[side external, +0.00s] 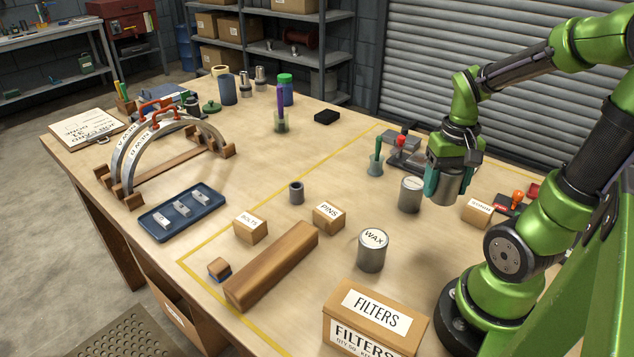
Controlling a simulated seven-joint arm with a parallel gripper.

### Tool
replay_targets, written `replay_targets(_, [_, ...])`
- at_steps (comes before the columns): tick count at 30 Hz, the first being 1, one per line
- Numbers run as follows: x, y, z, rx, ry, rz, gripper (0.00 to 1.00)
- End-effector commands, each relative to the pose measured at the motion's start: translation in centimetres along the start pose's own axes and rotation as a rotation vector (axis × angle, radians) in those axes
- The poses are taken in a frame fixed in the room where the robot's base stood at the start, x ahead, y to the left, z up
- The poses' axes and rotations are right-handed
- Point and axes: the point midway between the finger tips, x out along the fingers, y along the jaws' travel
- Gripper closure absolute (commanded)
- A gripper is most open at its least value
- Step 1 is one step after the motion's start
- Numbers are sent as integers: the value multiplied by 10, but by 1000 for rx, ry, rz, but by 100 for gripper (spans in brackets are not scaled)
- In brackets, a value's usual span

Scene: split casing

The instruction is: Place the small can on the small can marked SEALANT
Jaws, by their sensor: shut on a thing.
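My gripper (451,184) is shut on a small grey metal can (450,192), its teal fingers on either side of it. The held can looks upright and raised over the right part of the table. Just left of it in the picture, another small grey can (410,196) stands upright; its pale lid has lettering too small to read. A grey can marked WAX (372,252) stands nearer the front. I cannot make out SEALANT on any can. The held can's top is hidden by my gripper.
Boxes marked PINS (328,217), BOLTS (250,229) and FILTERS (374,318) stand around the middle and front. A small box (477,212) sits right of the held can. A green-handled tool in a cup (376,160) is behind the standing can. Table between PINS and that can is clear.

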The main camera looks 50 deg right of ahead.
Motion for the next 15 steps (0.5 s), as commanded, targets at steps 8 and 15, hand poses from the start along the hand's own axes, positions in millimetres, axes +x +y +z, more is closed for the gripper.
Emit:
replay_targets(8, [8, -5, -73, 2, -1, 2, 76])
replay_targets(15, [11, -8, -112, 1, 1, 0, 76])
